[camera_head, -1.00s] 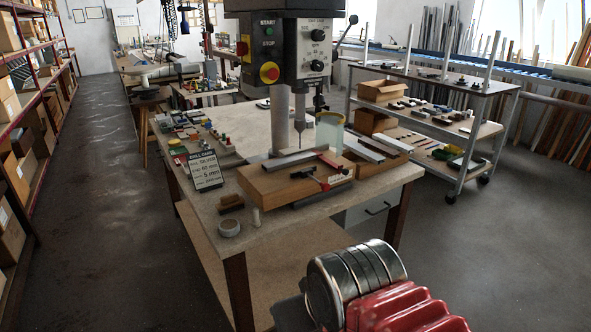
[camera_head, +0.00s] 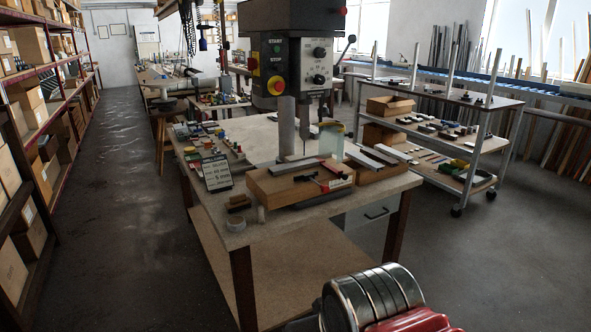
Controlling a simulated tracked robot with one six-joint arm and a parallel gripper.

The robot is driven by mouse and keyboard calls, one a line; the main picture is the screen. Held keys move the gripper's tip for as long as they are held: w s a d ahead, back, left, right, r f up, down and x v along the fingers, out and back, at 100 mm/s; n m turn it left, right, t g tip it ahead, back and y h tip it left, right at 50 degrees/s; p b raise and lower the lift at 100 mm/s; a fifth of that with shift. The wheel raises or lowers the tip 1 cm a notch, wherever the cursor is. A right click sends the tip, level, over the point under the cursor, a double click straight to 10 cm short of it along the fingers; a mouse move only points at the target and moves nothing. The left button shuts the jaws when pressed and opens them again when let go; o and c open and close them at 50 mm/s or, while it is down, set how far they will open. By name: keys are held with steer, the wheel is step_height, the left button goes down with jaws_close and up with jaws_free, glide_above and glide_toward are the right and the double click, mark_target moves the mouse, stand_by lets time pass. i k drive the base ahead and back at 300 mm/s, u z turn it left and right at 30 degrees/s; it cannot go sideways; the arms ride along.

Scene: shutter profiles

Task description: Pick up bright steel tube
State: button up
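A light silver profile (camera_head: 295,167) lies on the wooden block under the drill press on the workbench. More long silver-grey profiles (camera_head: 366,158) lie on a second wooden block to its right. I cannot tell at this size which of these is the bright steel tube, or whether any is hollow. A ribbed metal cylinder and a red ribbed part at the bottom right look like part of my arm. My gripper's fingers do not show. The bench stands ahead of me, beyond the arm part.
The drill press (camera_head: 291,60) rises over the workbench (camera_head: 238,236). A wheeled rack (camera_head: 468,180) is to the right, box shelves (camera_head: 40,110) to the left. The left aisle floor is clear.

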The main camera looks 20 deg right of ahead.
mark_target(287, 168)
steer(key=u, duration=0.6)
steer(key=i, duration=1.05)
steer(key=u, duration=0.75)
steer(key=i, duration=1.6)
steer(key=z, duration=0.5)
steer(key=i, duration=0.65)
steer(key=z, duration=0.95)
steer(key=i, duration=0.65)
steer(key=z, duration=0.45)
